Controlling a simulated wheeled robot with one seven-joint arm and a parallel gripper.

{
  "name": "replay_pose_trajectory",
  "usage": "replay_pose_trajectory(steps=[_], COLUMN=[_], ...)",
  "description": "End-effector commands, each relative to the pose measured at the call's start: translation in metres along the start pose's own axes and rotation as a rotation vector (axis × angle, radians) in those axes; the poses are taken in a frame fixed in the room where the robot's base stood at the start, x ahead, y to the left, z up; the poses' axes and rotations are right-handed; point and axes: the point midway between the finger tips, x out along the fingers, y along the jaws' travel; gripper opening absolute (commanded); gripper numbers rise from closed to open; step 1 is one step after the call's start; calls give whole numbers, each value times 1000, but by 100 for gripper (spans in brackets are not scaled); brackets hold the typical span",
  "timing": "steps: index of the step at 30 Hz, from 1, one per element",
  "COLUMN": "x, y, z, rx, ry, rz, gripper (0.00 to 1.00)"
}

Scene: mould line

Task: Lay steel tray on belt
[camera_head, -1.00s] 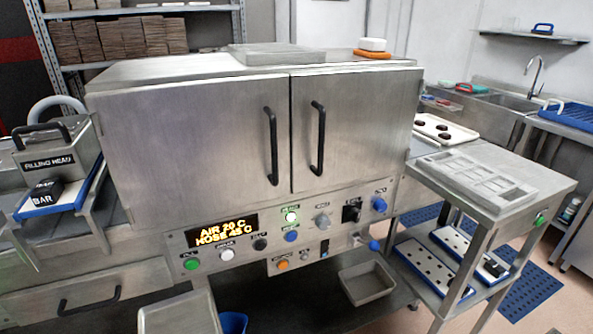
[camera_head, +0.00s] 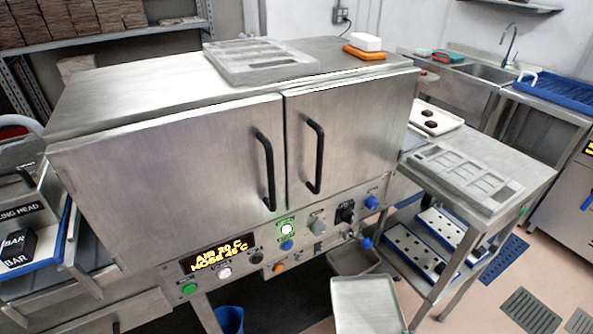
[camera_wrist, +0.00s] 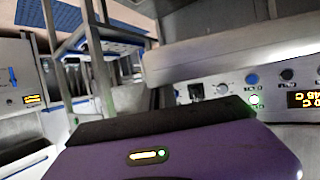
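A flat grey tray with compartments (camera_head: 262,63) lies on top of the steel cabinet. A similar compartmented tray (camera_head: 468,176) lies on the side cart. A plain pale metal tray with a raised rim (camera_head: 366,305) shows at the bottom edge; its support is out of view. A smaller metal pan (camera_head: 353,261) sits low under the cabinet, partly hidden. I cannot make out the belt surely. My gripper is outside the head view. In the wrist view a purple housing with a dark edge (camera_wrist: 165,150) fills the bottom; no fingertips or held object can be made out.
The steel cabinet (camera_head: 180,150) with black handles and a control panel fills the middle. The cart (camera_head: 520,170) carries perforated boards on its lower shelf. A pale tray with dark pieces (camera_head: 437,118) stands behind. A sink and blue rack are at back right.

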Motion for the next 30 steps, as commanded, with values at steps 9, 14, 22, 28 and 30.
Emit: replay_pose_trajectory(steps=[9, 14, 22, 28, 30], x=[-2, -1, 0, 0, 0], y=[-62, -74, -66, -66, -66], z=[3, -2, -5, -4, -4], rx=[-18, 4, 26, 27, 27], ry=[-5, 2, 8, 8, 8], rz=[-35, -23, 3, 3, 4], gripper=[0, 0, 0, 0, 0])
